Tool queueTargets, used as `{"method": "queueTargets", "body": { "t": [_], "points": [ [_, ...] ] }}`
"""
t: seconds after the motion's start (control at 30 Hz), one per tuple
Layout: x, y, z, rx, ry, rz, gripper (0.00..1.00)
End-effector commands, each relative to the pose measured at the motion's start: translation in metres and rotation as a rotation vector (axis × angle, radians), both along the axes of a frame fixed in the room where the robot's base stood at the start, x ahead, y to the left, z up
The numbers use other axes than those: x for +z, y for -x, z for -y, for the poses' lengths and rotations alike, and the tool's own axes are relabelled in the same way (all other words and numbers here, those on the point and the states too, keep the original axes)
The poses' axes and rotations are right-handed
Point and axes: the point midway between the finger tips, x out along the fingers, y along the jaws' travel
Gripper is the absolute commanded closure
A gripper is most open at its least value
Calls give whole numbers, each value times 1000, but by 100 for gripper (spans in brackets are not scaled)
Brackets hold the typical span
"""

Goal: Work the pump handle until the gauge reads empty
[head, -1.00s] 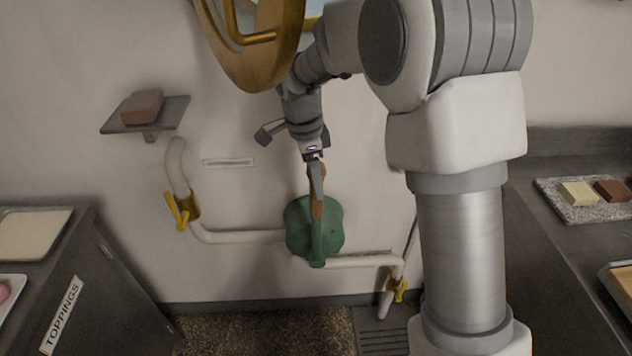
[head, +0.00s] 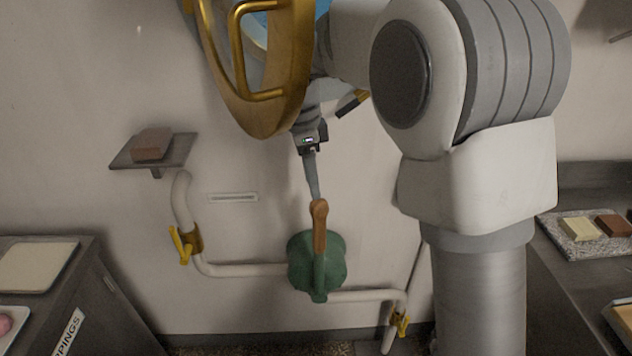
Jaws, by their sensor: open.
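The green pump body (head: 317,266) sits on a white pipe low on the wall. Its handle (head: 320,226), with a brown wooden grip, stands upright in front of the pump. My gripper (head: 312,190) points down from above, its fingers seen edge-on and ending at or just above the top of the wooden grip. I cannot tell whether they touch it. The jaws are open. No gauge can be made out in this view.
Yellow valve levers sit on the pipe at left (head: 183,245) and lower right (head: 402,323). A brass-framed round porthole (head: 292,100) hangs close to my arm. A wall shelf (head: 178,150) holds a brown block. Counters stand at both sides.

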Motion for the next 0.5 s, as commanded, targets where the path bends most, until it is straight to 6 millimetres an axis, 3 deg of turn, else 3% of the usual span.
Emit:
{"method": "queueTargets", "body": {
  "t": [0.03, 0.27, 0.5],
  "points": [
    [3, 2, 5, -10, -14, -7, 60],
    [19, 28, 46, -126, -255, -35, 100],
    [43, 56, 98, -372, -551, 83, 100]
  ]
}}
